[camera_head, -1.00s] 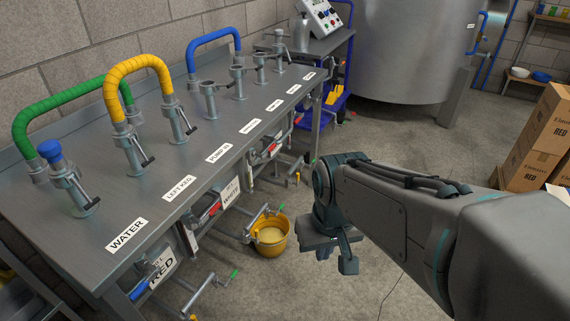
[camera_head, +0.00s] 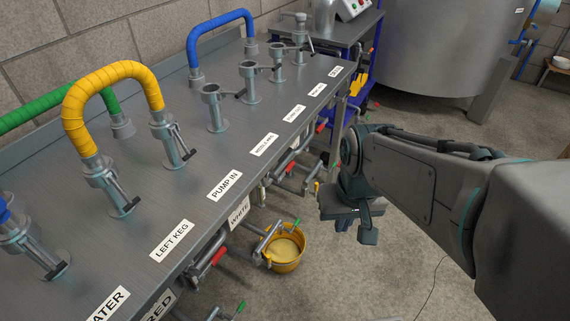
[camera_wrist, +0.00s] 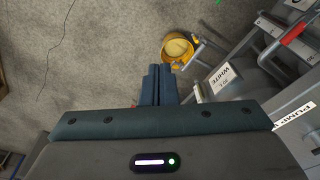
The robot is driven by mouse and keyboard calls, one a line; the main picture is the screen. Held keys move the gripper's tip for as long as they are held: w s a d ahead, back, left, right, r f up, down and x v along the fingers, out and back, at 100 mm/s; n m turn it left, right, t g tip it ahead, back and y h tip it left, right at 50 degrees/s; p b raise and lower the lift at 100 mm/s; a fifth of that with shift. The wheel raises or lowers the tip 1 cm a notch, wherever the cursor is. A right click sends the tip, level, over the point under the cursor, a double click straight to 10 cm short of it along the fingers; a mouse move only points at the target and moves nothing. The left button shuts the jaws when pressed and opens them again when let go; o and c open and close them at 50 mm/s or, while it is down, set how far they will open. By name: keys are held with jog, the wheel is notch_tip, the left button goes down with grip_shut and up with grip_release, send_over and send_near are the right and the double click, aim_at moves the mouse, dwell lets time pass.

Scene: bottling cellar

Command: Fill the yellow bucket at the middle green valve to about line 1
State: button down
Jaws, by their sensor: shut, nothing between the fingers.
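The yellow bucket (camera_head: 286,262) stands on the floor by the table's front, below the WHITE label, with a pale liquid inside. A tap pipe with a green handle (camera_head: 297,224) reaches over its rim. In the wrist view the bucket (camera_wrist: 178,48) lies just beyond my fingertips, and lines inside it cannot be read. My gripper (camera_wrist: 159,72) is shut and empty, pointing down to the right of the bucket in the head view and apart from it. Another green-handled tap (camera_head: 240,306) shows at the bottom edge. Whether liquid is flowing cannot be told.
The steel table (camera_head: 200,215) with labelled pipe sockets fills the left. A yellow hose (camera_head: 105,78) and a blue hose (camera_head: 215,25) arch over it. A blue cart (camera_head: 362,90) and a large tank (camera_head: 440,50) stand behind. The floor (camera_head: 430,200) behind my arm is open.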

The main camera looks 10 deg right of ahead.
jog(key=w+f+m+g+y+b, duration=0.1)
jog(key=w+f+m+y+b, duration=0.55)
jog(key=w+f, duration=1.6)
jog(key=w+d+f+m+t+y+b, duration=0.1)
jog(key=w+d+f+m+t+y, duration=0.2)
jog(key=f+m, duration=0.95)
jog(key=w+d+f+m+t, duration=0.4)
jog(key=w+f+m, duration=0.15)
jog(key=f, duration=1.45)
jog(key=s+f+b+x, duration=0.1)
jog(key=b+x, duration=0.3)
jog(key=x, duration=0.6)
jog(key=shift+m, duration=0.25)
jog(key=shift+w+a+r, duration=0.1)
jog(key=shift+r, duration=1.15)
jog(key=shift+w+a+r, duration=0.1)
jog(key=shift+w+r, duration=0.05)
jog(key=shift+r, duration=1.1)
jog(key=shift+r, duration=0.1)
